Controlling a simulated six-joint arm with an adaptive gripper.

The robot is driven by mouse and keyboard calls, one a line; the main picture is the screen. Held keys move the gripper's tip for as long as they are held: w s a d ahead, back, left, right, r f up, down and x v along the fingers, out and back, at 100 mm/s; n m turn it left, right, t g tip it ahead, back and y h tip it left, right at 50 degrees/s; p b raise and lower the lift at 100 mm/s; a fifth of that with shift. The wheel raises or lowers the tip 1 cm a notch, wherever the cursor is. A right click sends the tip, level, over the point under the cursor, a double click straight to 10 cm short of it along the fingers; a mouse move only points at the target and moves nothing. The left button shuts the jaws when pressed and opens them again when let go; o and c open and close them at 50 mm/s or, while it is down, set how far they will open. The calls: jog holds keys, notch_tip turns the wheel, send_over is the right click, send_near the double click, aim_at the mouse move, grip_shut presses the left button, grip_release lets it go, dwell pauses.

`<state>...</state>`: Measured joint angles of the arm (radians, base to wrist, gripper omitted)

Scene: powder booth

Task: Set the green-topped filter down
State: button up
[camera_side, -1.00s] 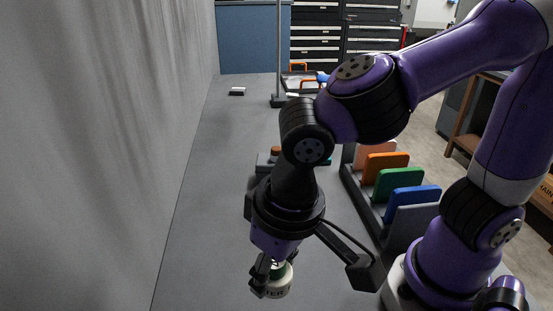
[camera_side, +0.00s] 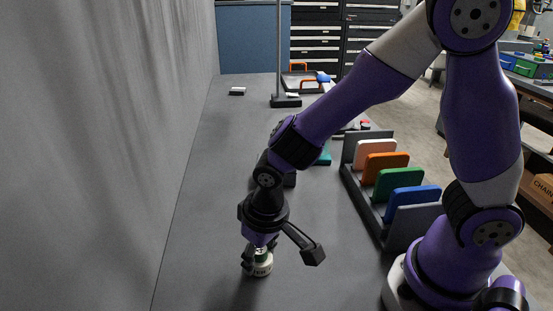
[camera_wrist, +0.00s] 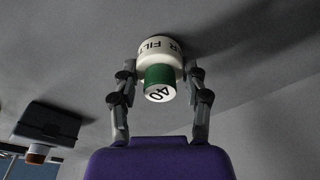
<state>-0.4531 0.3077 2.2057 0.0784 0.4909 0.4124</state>
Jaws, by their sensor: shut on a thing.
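The filter is a white cylinder with dark lettering and a green top marked "40". In the side view the filter (camera_side: 260,267) is upright at or just above the grey bench near the front; I cannot tell for certain whether its base touches. My gripper (camera_side: 259,257) points down and is shut on the filter. In the wrist view the filter (camera_wrist: 158,62) sits between the two fingers of my gripper (camera_wrist: 160,78), with its green top toward the camera.
A rack (camera_side: 363,202) of coloured plates stands to the right. A dark block with an orange-brown knob (camera_wrist: 38,152) shows at left in the wrist view. A pole on a black base (camera_side: 286,101) stands farther back. The bench (camera_side: 205,215) left of my gripper is clear.

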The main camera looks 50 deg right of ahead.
aim_at(269, 261)
jog(key=shift+f, duration=0.1)
jog(key=o, duration=1.1)
jog(key=shift+o, duration=0.2)
notch_tip(269, 261, up, 12)
jog(key=s, duration=0.2)
jog(key=s+d+r+t, duration=0.2)
jog(key=d, duration=0.3)
jog(key=s+d+r+t, duration=0.1)
jog(key=s+d+r, duration=0.1)
jog(key=d, duration=0.4)
jog(key=shift+r+t, duration=0.15)
jog(key=shift+t, duration=0.25)
jog(key=shift+s, duration=0.1)
